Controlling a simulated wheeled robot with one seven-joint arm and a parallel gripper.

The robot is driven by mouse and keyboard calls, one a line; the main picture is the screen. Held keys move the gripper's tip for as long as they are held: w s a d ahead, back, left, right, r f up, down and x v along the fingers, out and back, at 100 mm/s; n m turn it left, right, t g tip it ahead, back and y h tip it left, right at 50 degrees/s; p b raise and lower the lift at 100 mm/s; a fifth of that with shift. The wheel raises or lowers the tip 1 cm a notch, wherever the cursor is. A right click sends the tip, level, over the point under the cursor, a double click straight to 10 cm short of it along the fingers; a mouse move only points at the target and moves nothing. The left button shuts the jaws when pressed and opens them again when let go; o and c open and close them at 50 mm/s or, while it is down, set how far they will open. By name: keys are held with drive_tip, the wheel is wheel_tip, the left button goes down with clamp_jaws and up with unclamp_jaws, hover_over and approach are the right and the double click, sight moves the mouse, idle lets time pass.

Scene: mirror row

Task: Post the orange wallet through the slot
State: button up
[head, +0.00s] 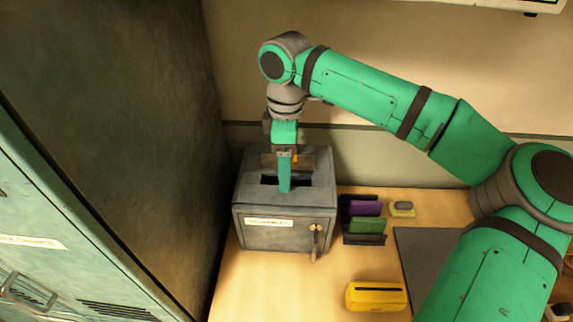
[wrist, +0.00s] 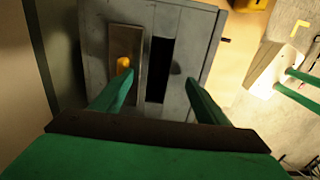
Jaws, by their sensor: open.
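My gripper (head: 284,184) points down over the top of a grey metal box, and its fingers stand apart with nothing seen between them. The box's dark slot (head: 301,181) is open below the fingers. In the wrist view the fingers of my gripper (wrist: 159,79) lie on either side of the slot (wrist: 158,62). A metal plate (wrist: 126,42) with an orange-yellow knob (wrist: 123,65) lies beside the slot. I see no orange wallet in either view; the inside of the slot is too dark to tell what it holds.
A dark rack right of the box holds a purple wallet (head: 362,208) and a green wallet (head: 366,226). A yellow case (head: 376,297) lies at the front. A small yellow and grey item (head: 402,209) lies behind. A tall dark cabinet (head: 120,110) closes the left side.

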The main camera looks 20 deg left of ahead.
drive_tip(key=shift+w+a+r, duration=0.1)
drive_tip(key=shift+w, duration=0.15)
drive_tip(key=shift+s+r, duration=0.15)
drive_tip(key=shift+r, duration=3.55)
